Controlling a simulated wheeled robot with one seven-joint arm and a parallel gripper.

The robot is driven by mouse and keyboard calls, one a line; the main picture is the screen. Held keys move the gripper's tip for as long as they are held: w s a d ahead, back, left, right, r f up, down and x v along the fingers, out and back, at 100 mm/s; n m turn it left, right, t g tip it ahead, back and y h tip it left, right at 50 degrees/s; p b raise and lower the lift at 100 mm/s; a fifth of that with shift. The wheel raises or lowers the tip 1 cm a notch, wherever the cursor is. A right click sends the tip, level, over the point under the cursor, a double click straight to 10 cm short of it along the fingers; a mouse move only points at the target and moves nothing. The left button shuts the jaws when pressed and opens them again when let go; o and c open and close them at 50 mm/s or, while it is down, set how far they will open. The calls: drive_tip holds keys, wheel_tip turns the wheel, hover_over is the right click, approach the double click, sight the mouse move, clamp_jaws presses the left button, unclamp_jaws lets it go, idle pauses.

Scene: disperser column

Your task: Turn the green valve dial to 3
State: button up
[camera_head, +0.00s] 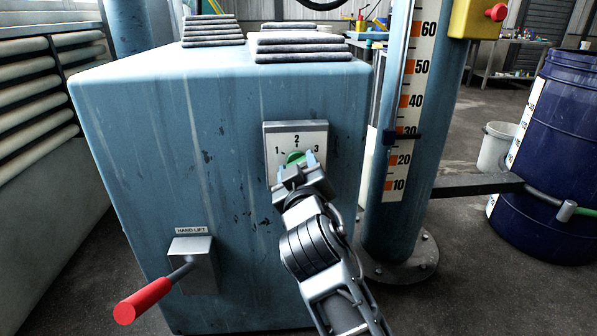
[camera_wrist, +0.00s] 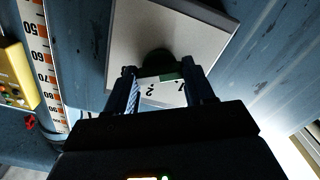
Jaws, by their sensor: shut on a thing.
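The green valve dial (camera_head: 294,157) sits on a pale plate (camera_head: 312,130) marked 1, 2 and 3 on the front of the blue machine housing. My gripper (camera_head: 299,170) reaches up to it from below and is shut on the dial, covering its lower part. In the wrist view the dial (camera_wrist: 157,63) shows dark green between my two fingers (camera_wrist: 163,86), with the plate (camera_wrist: 200,25) behind it. The numbers 2 and 1 appear upside down below the dial there. I cannot tell for certain which number the dial points to.
A hand-lift lever with a red grip (camera_head: 143,300) sticks out at the lower left of the housing (camera_head: 150,140). A blue column with a number scale (camera_head: 403,110) stands to the right. A dark blue drum (camera_head: 560,150) stands at far right, with a grey bar (camera_head: 475,186) between.

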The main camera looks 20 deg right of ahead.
drive_tip(key=shift+d+f, duration=0.1)
drive_tip(key=o, duration=1)
drive_tip(key=shift+o, duration=0.2)
drive_tip(key=p+v, duration=0.1)
drive_tip(key=v, duration=0.6)
drive_tip(key=shift+s, duration=0.35)
